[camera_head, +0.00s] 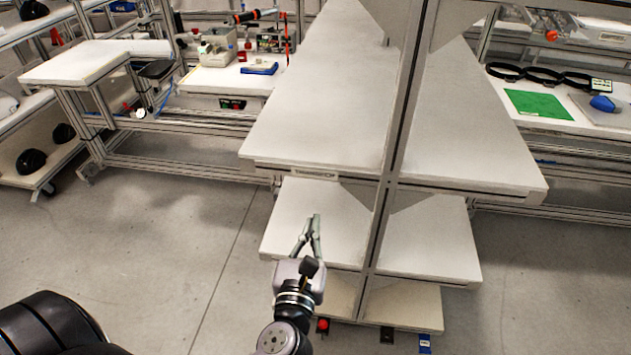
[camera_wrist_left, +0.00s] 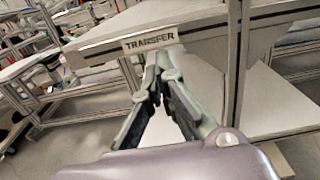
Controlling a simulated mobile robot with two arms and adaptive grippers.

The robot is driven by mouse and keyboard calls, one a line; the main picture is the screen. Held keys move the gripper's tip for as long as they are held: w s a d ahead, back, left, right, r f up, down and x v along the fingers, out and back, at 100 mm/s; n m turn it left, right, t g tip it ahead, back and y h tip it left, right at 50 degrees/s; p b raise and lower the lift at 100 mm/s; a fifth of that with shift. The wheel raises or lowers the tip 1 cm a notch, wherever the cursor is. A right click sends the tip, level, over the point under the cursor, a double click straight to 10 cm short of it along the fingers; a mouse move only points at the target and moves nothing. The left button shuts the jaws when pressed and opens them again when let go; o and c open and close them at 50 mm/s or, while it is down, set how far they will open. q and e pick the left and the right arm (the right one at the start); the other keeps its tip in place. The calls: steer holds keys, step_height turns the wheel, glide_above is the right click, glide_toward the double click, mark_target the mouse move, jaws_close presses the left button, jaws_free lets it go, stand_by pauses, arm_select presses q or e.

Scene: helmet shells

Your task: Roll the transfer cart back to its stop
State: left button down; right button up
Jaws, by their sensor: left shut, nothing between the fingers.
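The transfer cart (camera_head: 325,135) stands ahead of me, a tall metal frame with white shelves and an upright post at its near end. Its TRANSFER label (camera_wrist_left: 150,40) shows on the edge of the upper shelf in the left wrist view. My left gripper (camera_head: 316,217) is shut and empty. In the head view its fingertips show in front of the lower shelf, below the labelled edge; I cannot tell whether they touch the cart. My right gripper is not in view. The cart's stop cannot be made out.
A workbench (camera_head: 215,80) with tools stands behind on the left. Another bench with a green mat (camera_head: 538,105) and black rings is on the right. A low rack with black helmet shells (camera_head: 31,160) is at far left. Grey floor (camera_head: 170,240) is clear left of the cart.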

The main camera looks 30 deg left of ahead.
mark_target(325, 174)
arm_select(q)
steer(key=p+x, duration=0.2)
steer(key=x, duration=1)
steer(key=shift+w+p, duration=0.3)
steer(key=shift+p, duration=0.05)
steer(key=shift+w+a+f, duration=0.1)
steer(key=shift+w+a, duration=0.1)
steer(key=shift+w, duration=0.45)
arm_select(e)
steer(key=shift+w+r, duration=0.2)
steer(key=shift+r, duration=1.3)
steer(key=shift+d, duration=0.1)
